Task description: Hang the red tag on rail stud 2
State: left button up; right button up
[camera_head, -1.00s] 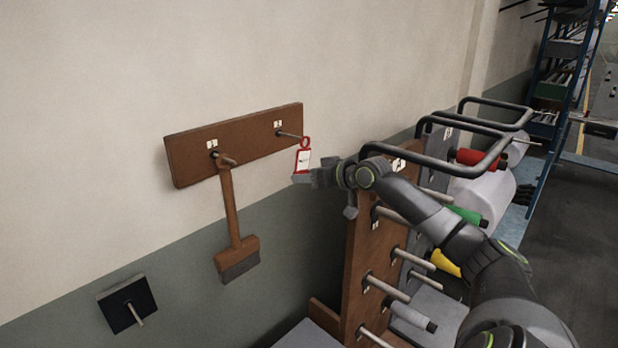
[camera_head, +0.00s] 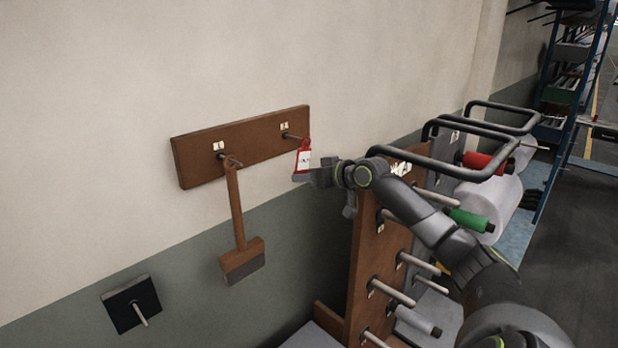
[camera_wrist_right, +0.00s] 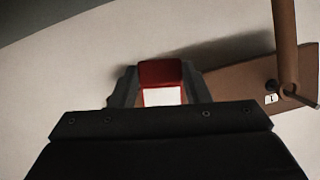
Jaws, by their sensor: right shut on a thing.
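The red tag (camera_head: 303,160) has a red frame, a white face and a ring at its top. My right gripper (camera_head: 300,177) is shut on the tag's lower end and holds it upright. In the right wrist view the tag (camera_wrist_right: 161,78) sits between the two fingers (camera_wrist_right: 160,90). The wooden rail (camera_head: 250,138) on the wall carries two labelled studs. The right stud (camera_head: 296,138), with a label I read as 2, points out toward the tag's ring. The ring overlaps the stud's tip in the head view; I cannot tell whether it is around it. My left gripper is out of view.
A wooden brush (camera_head: 238,215) hangs from the rail's left stud. A dark square plate with a peg (camera_head: 131,304) is on the wall at lower left. A wooden peg rack (camera_head: 378,262) with spools stands below my right arm. Bare wall surrounds the rail.

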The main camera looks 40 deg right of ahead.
jog(key=shift+w, duration=0.15)
jog(key=shift+w, duration=0.2)
jog(key=shift+s+f, duration=0.1)
jog(key=shift+f, duration=0.1)
jog(key=o, duration=1.2)
jog(key=p+v, duration=0.1)
jog(key=v, duration=0.2)
jog(key=p+v, duration=0.2)
jog(key=v, duration=0.1)
jog(key=p+v, duration=0.2)
jog(key=v, duration=0.1)
jog(key=shift+s+f, duration=0.1)
jog(key=shift+f, duration=0.2)
